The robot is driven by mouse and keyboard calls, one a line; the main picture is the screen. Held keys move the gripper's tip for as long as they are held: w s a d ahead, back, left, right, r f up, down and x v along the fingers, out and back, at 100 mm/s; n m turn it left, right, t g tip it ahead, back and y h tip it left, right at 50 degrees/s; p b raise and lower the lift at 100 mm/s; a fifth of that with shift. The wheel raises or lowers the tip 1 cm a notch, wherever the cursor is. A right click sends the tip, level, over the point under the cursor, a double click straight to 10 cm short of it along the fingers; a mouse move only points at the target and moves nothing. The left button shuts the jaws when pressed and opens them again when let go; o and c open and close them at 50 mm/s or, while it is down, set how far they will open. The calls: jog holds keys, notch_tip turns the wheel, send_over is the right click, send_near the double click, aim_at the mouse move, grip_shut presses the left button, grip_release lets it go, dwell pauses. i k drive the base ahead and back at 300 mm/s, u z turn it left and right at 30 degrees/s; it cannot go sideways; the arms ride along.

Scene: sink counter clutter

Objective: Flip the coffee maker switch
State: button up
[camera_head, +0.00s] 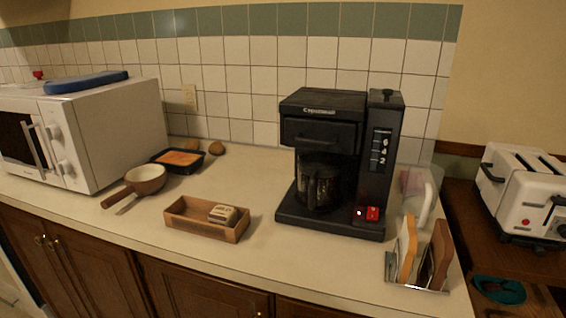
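The black coffee maker (340,150) stands upright on the counter, right of the middle. Its switch (373,213) is a small red piece low on the right of its front, beside a small lit spot. The switch's exact position is too small to tell. A dark glass carafe (318,188) sits inside the coffee maker under the brewing head. My gripper is not in view.
A wooden tray (178,222) with a small block lies left of the coffee maker. A cutting board rack (420,286) and a clear pitcher (424,195) stand close on its right. A white microwave (115,130), a pan (146,178) and a toaster (520,190) are farther off. The counter in front is clear.

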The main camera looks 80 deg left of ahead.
aim_at(373, 212)
jog(key=k, duration=0.7)
jog(key=z, duration=1.35)
jog(key=i, duration=1.25)
jog(key=u, duration=3.9)
